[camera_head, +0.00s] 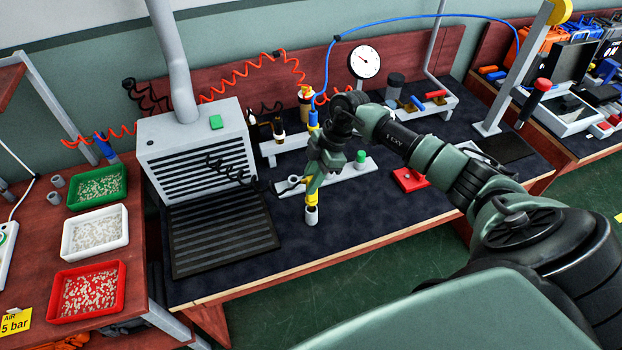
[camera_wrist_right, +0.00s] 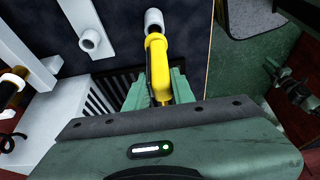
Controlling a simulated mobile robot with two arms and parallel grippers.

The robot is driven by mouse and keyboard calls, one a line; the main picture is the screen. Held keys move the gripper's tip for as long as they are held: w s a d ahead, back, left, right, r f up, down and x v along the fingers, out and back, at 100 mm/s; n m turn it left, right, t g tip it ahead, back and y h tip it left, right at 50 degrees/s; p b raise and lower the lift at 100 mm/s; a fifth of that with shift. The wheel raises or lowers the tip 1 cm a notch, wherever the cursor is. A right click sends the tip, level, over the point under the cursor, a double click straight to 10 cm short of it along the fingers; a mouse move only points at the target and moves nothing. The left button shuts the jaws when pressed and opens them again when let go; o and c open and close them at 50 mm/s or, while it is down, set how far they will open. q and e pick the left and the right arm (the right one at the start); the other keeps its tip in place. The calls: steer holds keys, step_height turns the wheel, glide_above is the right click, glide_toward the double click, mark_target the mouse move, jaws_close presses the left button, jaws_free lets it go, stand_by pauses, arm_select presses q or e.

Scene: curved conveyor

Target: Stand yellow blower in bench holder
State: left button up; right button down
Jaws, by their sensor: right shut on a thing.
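The yellow blower (camera_head: 313,194) is held roughly upright over the dark bench mat. In the right wrist view the yellow blower (camera_wrist_right: 157,68) lies between my fingers (camera_wrist_right: 159,88). A short grey-white cylinder (camera_head: 311,216) shows at its lower end, and also in the wrist view (camera_wrist_right: 154,18). I cannot tell whether the blower sits in it or just above. A white strip (camera_head: 341,174) with a ring (camera_head: 293,181) lies just behind. My left gripper is out of view.
A grey vented box (camera_head: 196,148) and black grille (camera_head: 222,236) stand to the left. A green-topped piece (camera_head: 361,158) and red block (camera_head: 410,180) are to the right. A blue hose (camera_head: 400,17) arches above. The front mat is clear.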

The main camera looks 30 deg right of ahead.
steer(key=shift+f+b, duration=1)
steer(key=shift+f, duration=0.95)
steer(key=c, duration=1.1)
jaws_free()
steer(key=shift+r, duration=0.1)
steer(key=shift+d+r, duration=0.2)
steer(key=shift+r, duration=0.1)
steer(key=b+v, duration=0.1)
steer(key=v, duration=0.6)
steer(key=shift+b, duration=0.4)
steer(key=shift+a, duration=0.1)
